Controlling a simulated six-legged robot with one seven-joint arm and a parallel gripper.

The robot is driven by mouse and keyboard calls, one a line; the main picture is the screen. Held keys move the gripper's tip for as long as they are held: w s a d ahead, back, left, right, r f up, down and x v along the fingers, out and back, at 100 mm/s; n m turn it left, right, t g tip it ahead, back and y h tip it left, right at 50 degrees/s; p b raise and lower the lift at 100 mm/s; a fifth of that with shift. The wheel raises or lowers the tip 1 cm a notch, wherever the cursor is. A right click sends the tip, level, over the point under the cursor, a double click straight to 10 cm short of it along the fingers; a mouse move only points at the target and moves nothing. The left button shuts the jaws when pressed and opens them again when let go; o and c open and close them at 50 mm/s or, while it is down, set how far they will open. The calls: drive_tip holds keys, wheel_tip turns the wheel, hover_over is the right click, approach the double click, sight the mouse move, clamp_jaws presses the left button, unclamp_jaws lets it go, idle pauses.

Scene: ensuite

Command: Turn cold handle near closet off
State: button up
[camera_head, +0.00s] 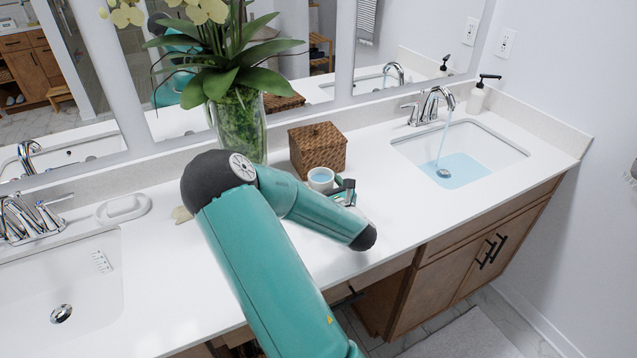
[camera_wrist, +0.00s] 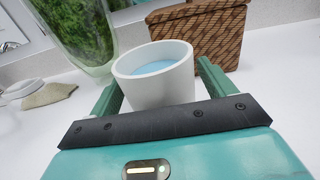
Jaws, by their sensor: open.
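The right-hand faucet (camera_head: 430,105) is chrome, and water runs from its spout into the right sink (camera_head: 470,150), where blue water stands. One of its lever handles (camera_head: 410,113) shows left of the spout. I cannot tell which handle is cold, and no closet is clearly identifiable. My gripper (camera_head: 338,189) is over the counter between the sinks, well left of this faucet. In the wrist view my gripper (camera_wrist: 159,76) is open, with a white cup (camera_wrist: 150,90) of blue liquid between or just beyond its fingers. Contact with the cup cannot be made out.
A brown woven box (camera_head: 318,150) and a glass vase with an orchid (camera_head: 238,125) stand behind the cup. A soap dispenser (camera_head: 478,97) is right of the running faucet. The left sink (camera_head: 95,265) shows no running water. Counter between cup and right sink is clear.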

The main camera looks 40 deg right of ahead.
drive_tip(key=v, duration=1.1)
